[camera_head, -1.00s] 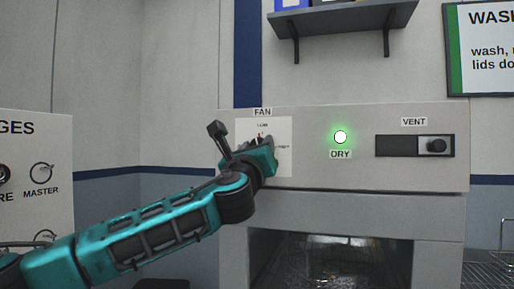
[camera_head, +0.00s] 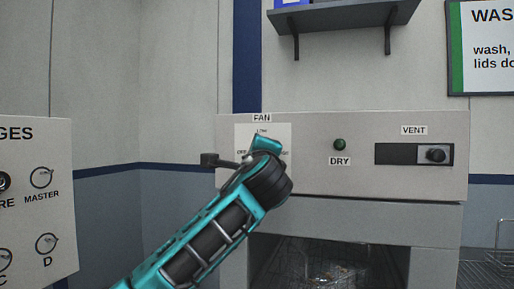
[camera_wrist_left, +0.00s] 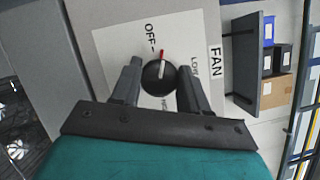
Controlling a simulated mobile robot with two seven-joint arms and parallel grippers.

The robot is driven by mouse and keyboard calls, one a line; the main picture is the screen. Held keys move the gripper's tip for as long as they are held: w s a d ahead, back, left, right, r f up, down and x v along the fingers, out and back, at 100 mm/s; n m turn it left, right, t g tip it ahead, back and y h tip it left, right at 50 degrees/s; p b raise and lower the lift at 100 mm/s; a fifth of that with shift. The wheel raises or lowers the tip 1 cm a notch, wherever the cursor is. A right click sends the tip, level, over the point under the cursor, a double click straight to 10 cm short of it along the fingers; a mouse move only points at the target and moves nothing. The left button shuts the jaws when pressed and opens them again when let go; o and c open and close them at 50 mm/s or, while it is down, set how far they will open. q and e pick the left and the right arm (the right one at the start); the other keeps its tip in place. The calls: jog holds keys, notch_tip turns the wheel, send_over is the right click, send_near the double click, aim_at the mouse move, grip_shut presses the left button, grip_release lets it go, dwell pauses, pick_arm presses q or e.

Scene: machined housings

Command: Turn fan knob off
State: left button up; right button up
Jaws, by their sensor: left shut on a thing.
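The fan knob (camera_wrist_left: 160,78) is a round black knob with a red-tipped pointer on a white plate (camera_wrist_left: 110,50) marked OFF, LOW and HIGH. Its red tip lies near the OFF mark, slightly toward the LOW side. My left gripper (camera_wrist_left: 160,84) is shut on the knob, one finger on each side. In the head view my left wrist covers the knob, and part of the fan plate (camera_head: 280,133) shows behind it. My right gripper is in neither view.
On the same housing (camera_head: 320,185) are an unlit DRY lamp (camera_head: 339,144) and a VENT slider (camera_head: 436,155) at its slot's right end. A gauge panel (camera_head: 30,220) stands at left. A shelf (camera_head: 340,17) hangs above.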

pick_arm(q)
jog(key=shift+n+g+y+p, duration=0.3)
jog(key=shift+n+g+p, duration=0.65)
jog(key=shift+n, duration=1.05)
jog(key=o, duration=1)
jog(key=s, duration=0.4)
jog(key=s+b, duration=0.1)
jog(key=s, duration=0.3)
jog(key=s+d+b, duration=0.1)
jog(key=s, duration=0.4)
